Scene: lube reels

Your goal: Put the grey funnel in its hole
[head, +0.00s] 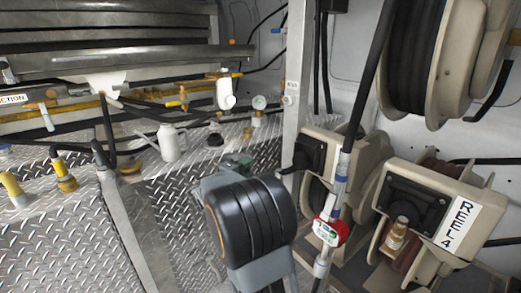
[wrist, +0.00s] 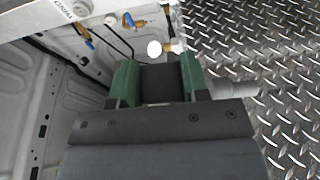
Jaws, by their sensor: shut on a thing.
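My gripper (head: 238,163) is past the end of my dark forearm in the head view, over the diamond-plate deck; its green fingers show only in part there. A light grey rounded piece, which looks like part of the grey funnel (wrist: 238,90), sticks out to the right from behind the right finger. The rest of it is hidden by my gripper. In the head view I cannot make out the funnel. A dark round spot (head: 215,139) is on the deck; I cannot tell if it is the hole.
A pale jug with a spout (head: 170,143) stands on the diamond-plate deck (head: 75,240). A white bottle (head: 224,90) and a gauge (head: 259,102) are behind. Beige hose reels (head: 425,205), a hanging hose and a red-and-white meter (head: 330,232) crowd the right. A metal post (head: 298,85) stands between.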

